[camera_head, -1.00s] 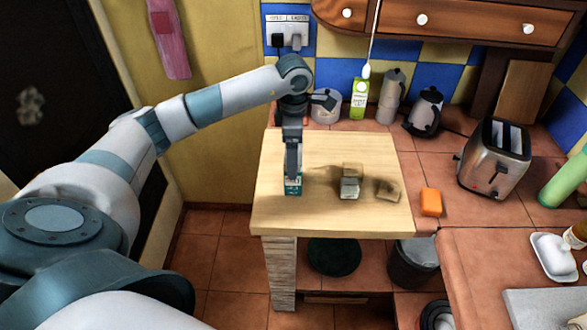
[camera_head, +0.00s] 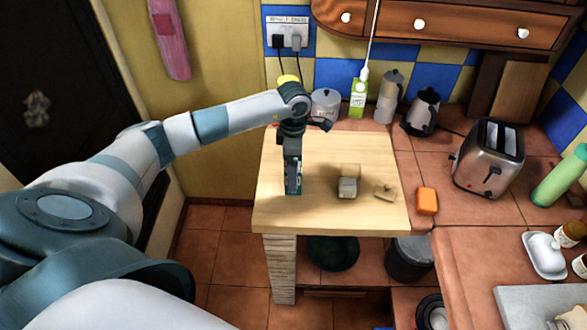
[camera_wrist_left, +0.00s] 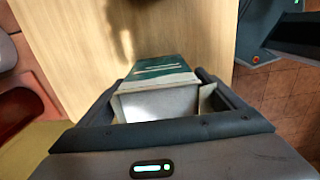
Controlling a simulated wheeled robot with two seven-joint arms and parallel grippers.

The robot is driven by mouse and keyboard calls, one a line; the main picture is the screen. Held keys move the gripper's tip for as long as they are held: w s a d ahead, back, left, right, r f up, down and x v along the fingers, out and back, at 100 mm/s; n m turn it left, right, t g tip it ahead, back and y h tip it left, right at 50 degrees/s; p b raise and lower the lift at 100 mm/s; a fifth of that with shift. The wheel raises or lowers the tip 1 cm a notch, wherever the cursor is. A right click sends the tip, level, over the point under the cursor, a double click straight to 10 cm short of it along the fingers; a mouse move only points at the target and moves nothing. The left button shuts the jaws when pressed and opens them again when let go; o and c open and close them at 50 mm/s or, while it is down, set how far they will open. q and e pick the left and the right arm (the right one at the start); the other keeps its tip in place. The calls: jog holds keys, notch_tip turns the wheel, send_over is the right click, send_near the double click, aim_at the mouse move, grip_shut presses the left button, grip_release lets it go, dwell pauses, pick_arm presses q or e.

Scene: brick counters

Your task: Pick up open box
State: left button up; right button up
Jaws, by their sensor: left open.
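A teal box (camera_wrist_left: 160,68) with an open, pale end and a small raised flap stands on the wooden counter top (camera_head: 330,215). In the head view the teal box (camera_head: 293,191) is mostly hidden behind my left gripper (camera_head: 293,178), with only its lower edge showing. In the left wrist view my left gripper (camera_wrist_left: 155,98) is open, with one finger on each side of the box's open end. I cannot tell whether the fingers touch it. My right gripper is not in view.
An orange block (camera_head: 427,201) and a toaster (camera_head: 489,160) are farther right. The front of the wooden top is clear.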

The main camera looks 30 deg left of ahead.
pick_arm(q)
jog(key=c, duration=1.5)
jog(key=shift+o, duration=0.2)
jog(key=shift+r, duration=0.15)
jog(key=shift+r+b, duration=0.5)
jog(key=shift+r, duration=0.1)
notch_tip(320, 180, up, 7)
jog(key=b, duration=0.3)
jog(key=shift+r, duration=0.2)
jog(key=shift+r+b, duration=0.3)
jog(key=shift+r, duration=0.3)
